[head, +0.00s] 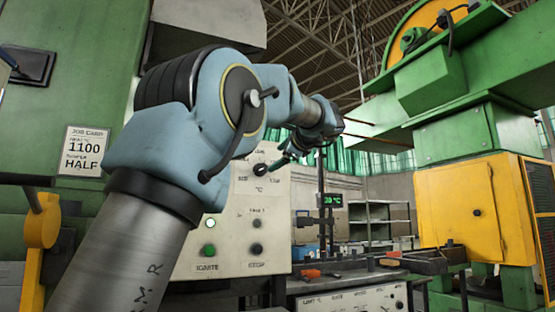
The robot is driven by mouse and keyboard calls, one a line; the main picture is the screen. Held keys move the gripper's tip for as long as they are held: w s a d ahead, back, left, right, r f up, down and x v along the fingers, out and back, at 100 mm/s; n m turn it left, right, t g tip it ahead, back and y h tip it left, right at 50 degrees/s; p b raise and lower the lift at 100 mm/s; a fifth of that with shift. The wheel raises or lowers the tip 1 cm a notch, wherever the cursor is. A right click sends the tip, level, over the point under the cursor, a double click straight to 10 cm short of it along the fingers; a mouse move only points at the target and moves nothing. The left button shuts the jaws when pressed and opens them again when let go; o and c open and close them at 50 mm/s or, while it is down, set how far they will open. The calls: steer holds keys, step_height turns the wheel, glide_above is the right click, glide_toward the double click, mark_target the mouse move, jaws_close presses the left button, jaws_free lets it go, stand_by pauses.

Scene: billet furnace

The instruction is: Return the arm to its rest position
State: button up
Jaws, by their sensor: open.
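My arm rises from the lower left, bends at a high elbow and reaches forward to the middle of the picture. My gripper (279,163) is small and far off at the arm's end, with teal fingers pointing down and left. It shows in front of the control panel, close to the black temperature dial (260,170); I cannot tell whether it touches the dial. The fingers are open, and I see nothing held in them. The arm hides part of the panel and of the green furnace body behind it.
A job card (82,151) reads 1100 and HALF. A green display (332,199) stands beyond. A bench (325,284) with tools and a yellow cabinet (462,212) are at right.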

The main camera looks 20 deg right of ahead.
steer(key=w+a+f+n+g+p, duration=0.1)
steer(key=a+f+n+g, duration=0.15)
steer(key=a+f, duration=0.45)
steer(key=a+f+n+g+p, duration=0.1)
steer(key=a+f+g, duration=0.2)
steer(key=f, duration=0.8)
steer(key=w+a+f+n+g+p, duration=0.1)
steer(key=a+f+n+g+p, duration=0.1)
steer(key=a+f, duration=0.5)
steer(key=s+a+f+n+g+h+p, duration=0.1)
steer(key=s+a+f+n+g, duration=0.2)
steer(key=s+f, duration=0.9)
steer(key=s+a+f+n+g+h+p, duration=0.2)
steer(key=s+a+f+n+g, duration=0.2)
steer(key=s+a+f+n, duration=0.5)
steer(key=s+f+n, duration=0.2)
steer(key=s+f, duration=0.1)
steer(key=shift+s, duration=0.3)
